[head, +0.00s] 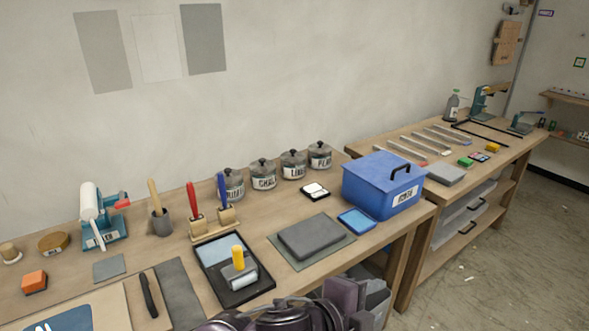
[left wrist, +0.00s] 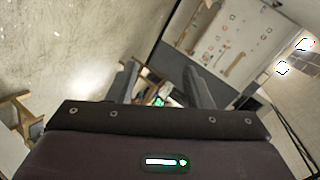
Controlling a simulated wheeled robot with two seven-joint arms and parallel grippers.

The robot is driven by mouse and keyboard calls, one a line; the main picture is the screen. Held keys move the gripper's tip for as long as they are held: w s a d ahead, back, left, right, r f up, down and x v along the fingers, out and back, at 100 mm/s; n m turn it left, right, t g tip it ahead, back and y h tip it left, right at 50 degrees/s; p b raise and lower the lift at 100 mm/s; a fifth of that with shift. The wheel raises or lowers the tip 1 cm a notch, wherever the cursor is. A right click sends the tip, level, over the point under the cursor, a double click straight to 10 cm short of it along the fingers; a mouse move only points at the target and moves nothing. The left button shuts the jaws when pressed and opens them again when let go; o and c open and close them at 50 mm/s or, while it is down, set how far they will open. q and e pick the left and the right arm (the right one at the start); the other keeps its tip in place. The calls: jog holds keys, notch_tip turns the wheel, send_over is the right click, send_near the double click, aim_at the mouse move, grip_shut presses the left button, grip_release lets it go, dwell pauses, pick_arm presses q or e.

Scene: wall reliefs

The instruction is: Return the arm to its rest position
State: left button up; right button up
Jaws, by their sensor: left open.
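Purple-grey parts of my left arm show at the bottom edge of the head view, in front of the workbench (head: 180,262). The fingers there are hard to make out. In the left wrist view, the two dark fingers of my left gripper (left wrist: 160,90) stand apart with nothing held between them. Beyond them the wrist view shows a tilted scene of wall, floor and small blurred items. My right gripper is in neither view.
A blue lidded box (head: 384,184), a grey slab on a mat (head: 317,236) and an ink tray with a yellow-handled roller (head: 238,268) are on the bench. Several lidded jars line the back. A second bench (head: 440,185) stands at right; floor is open beyond it.

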pick_arm(q)
jog(key=a+f+n+y, duration=0.3)
jog(key=a+f+n, duration=0.1)
jog(key=a+n, duration=0.4)
jog(key=a+f+n+y, duration=0.4)
jog(key=a+n, duration=0.2)
jog(key=a, duration=0.3)
jog(key=s+a+f+n+g+y, duration=0.2)
jog(key=s+a+f+n, duration=0.3)
jog(key=a, duration=0.3)
jog(key=s+a+f+n+g+y, duration=0.1)
jog(key=s+a+f+n+g, duration=0.1)
jog(key=s+a+f+n, duration=0.35)
notch_tip(320, 180, down, 27)
jog(key=s+a+m+g, duration=0.2)
jog(key=s, duration=0.1)
jog(key=s+a+f, duration=0.3)
jog(key=s+f, duration=1.5)
jog(key=s, duration=0.1)
jog(key=shift+f+g+y, duration=0.3)
jog(key=shift+f+g, duration=0.05)
jog(key=shift+g, duration=0.05)
